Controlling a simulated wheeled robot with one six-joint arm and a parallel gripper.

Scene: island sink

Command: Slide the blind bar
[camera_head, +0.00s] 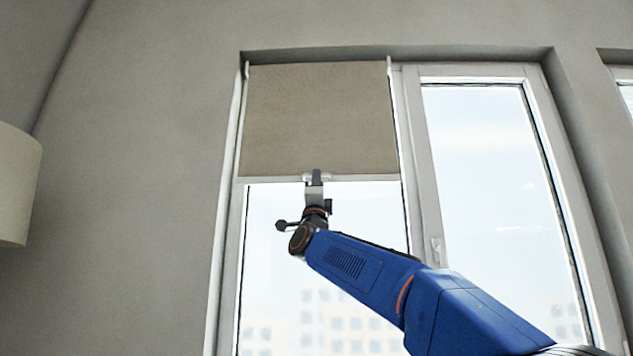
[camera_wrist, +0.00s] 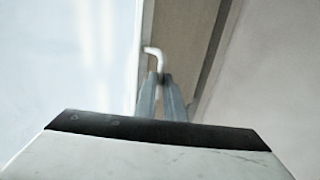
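A beige roller blind (camera_head: 318,120) hangs over the upper part of the left window, with a pale bar (camera_head: 365,178) along its lower edge. A small white handle (camera_head: 326,177) sits near the middle of the bar. My gripper (camera_head: 316,178) is raised to this handle. In the wrist view, the white hooked handle (camera_wrist: 153,53) runs down between the tips of my gripper (camera_wrist: 161,82). The fingers are close together and appear shut on it; the exact contact is partly hidden between the fingertips. The blind (camera_wrist: 180,40) shows behind them.
The window frame (camera_head: 231,250) surrounds the blind. A right-hand window (camera_head: 490,180) has a handle (camera_head: 438,250) on its frame. A lampshade (camera_head: 18,185) stands at the far left. The glass below the blind is uncovered.

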